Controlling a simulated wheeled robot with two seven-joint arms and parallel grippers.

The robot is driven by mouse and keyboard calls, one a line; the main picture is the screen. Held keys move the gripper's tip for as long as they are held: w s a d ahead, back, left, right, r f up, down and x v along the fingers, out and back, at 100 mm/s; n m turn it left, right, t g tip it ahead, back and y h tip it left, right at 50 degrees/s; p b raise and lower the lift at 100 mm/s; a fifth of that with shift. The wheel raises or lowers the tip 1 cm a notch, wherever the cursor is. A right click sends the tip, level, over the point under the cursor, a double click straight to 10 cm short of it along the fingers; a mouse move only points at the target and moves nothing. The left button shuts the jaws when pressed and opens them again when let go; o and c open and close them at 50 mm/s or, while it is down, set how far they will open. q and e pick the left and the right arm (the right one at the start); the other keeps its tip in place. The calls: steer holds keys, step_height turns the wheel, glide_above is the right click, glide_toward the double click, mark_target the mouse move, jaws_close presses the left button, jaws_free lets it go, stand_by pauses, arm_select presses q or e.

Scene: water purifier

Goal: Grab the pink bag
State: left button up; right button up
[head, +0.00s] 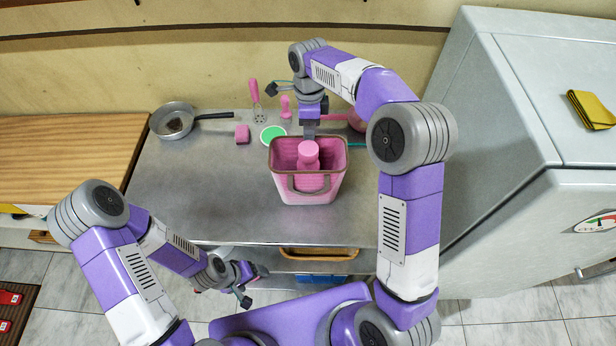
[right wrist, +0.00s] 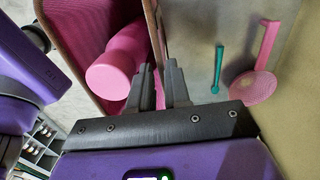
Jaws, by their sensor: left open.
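The pink bag (head: 311,193) stands upright on the metal counter, with a brown rim and a brown handle on its front. A pink bottle (head: 308,154) stands inside it; the bottle also shows in the right wrist view (right wrist: 118,65). My right gripper (head: 309,137) is at the bag's back rim. In the right wrist view its two fingers (right wrist: 158,72) are a small gap apart, with the bag's rim (right wrist: 156,30) running between them. Whether they press on the rim is not clear. My left gripper (head: 252,285) is open and low in front of the counter, away from the bag.
On the counter (head: 200,205) are a pan (head: 172,120), a pink sponge (head: 242,134), a green-topped round item (head: 272,133) and pink utensils (head: 255,92) along the back. A fridge (head: 510,140) stands at right. The counter left of the bag is clear.

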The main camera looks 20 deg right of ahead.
step_height(320, 180, down, 5)
steer(key=shift+s+f+b, duration=0.1)
steer(key=shift+s+b, duration=0.05)
steer(key=shift+b, duration=0.25)
jaws_close()
steer(key=shift+a, duration=0.1)
